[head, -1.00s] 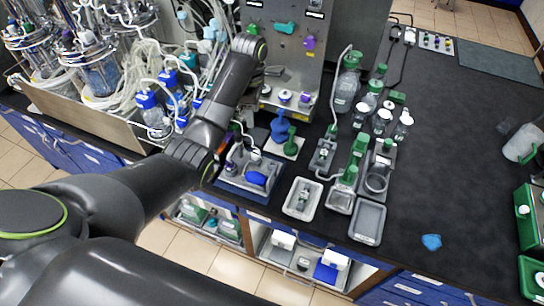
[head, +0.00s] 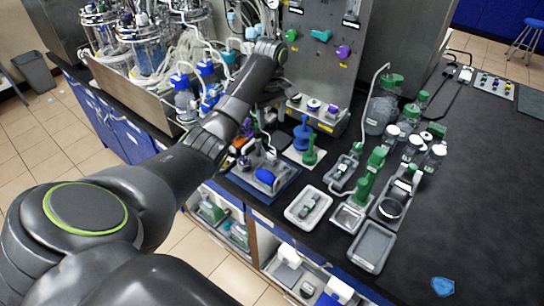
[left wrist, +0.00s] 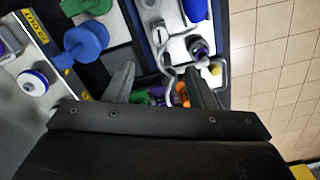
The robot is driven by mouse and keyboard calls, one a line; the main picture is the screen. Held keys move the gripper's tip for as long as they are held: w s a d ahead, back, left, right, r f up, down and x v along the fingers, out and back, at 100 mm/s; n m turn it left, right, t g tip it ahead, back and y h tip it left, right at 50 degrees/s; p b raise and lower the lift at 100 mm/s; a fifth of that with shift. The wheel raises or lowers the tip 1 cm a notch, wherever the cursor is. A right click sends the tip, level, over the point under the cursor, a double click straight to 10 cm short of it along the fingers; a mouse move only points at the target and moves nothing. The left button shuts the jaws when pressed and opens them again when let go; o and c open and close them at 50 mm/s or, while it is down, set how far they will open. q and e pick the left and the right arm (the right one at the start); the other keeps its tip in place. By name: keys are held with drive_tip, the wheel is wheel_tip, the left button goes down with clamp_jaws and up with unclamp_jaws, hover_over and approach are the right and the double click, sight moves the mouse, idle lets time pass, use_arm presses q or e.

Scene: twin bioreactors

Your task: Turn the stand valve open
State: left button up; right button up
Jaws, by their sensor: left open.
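A blue knobbed piece (head: 302,132) and a green one (head: 309,152) stand upright on a white plate beside the steel panel; I cannot tell if either is the stand valve. They also show in the left wrist view, blue (left wrist: 84,42) and green (left wrist: 86,6). A blue-edged tray (head: 284,186) holds a small apparatus with a blue bulb (head: 265,176). My left gripper (left wrist: 160,76) is open, its fingers apart over small green, purple and orange parts (left wrist: 180,95); I see no grip on them. In the head view my forearm hides most of this gripper. My right gripper is not seen.
The steel panel carries a teal valve (head: 321,35) and a purple valve (head: 343,51). Glass vessels (head: 145,45) and tubing crowd the left. A white tray (head: 294,214) and a grey tray (head: 372,246) lie at the bench front. The bench's right part is clearer.

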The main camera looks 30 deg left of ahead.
use_arm(q)
drive_tip(key=b, duration=0.4)
hover_over(272, 154)
wheel_tip(272, 154, down, 6)
drive_tip(key=shift+a+r, duration=0.15)
drive_tip(key=shift+r, duration=0.05)
wheel_tip(272, 154, down, 7)
drive_tip(key=shift+r+p, duration=0.1)
drive_tip(key=shift+p, duration=0.4)
drive_tip(key=shift+w+f, duration=0.1)
drive_tip(key=shift+f, duration=0.6)
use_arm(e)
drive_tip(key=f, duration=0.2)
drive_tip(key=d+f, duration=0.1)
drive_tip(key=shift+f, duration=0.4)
